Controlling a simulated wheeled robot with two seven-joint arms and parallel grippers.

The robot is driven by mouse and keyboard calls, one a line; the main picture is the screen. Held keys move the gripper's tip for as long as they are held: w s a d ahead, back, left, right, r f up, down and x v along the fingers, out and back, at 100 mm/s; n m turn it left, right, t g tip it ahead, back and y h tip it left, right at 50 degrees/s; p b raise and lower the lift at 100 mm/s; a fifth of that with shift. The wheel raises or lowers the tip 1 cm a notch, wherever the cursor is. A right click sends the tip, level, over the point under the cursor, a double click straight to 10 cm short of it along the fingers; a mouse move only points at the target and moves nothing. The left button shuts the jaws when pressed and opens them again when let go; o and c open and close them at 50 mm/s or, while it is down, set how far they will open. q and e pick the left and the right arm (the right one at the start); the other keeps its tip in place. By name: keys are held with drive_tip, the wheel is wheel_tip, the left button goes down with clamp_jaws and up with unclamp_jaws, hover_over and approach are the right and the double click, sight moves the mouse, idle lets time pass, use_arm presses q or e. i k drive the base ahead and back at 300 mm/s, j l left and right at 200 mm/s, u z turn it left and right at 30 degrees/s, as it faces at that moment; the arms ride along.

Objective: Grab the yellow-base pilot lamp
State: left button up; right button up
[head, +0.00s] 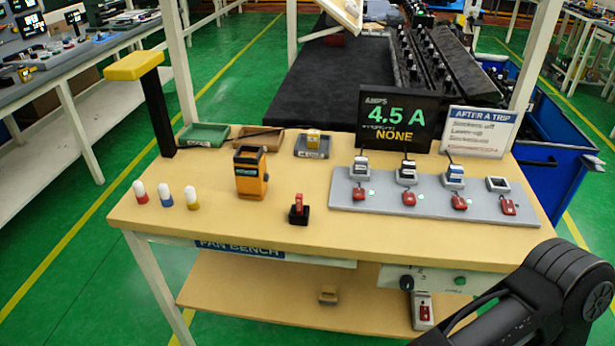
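The yellow-base pilot lamp (192,198) stands upright at the left front of the tan bench, with a white rounded top. It is the rightmost of a row of three. A blue-base lamp (165,196) and a red-base lamp (140,191) stand to its left, apart from it. My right arm's black links enter at the lower right, far from the lamps. I cannot make out the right gripper's fingers. My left arm and gripper are not in view.
An orange-and-black device (250,172) stands right of the lamps. A dark post with a yellow top (135,65) rises behind them. A small black block with a red part (299,210) and a grey switch panel (430,200) lie farther right. Bench around the lamps is clear.

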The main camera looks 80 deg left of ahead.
sight(192, 202)
drive_tip(key=u, duration=3.8)
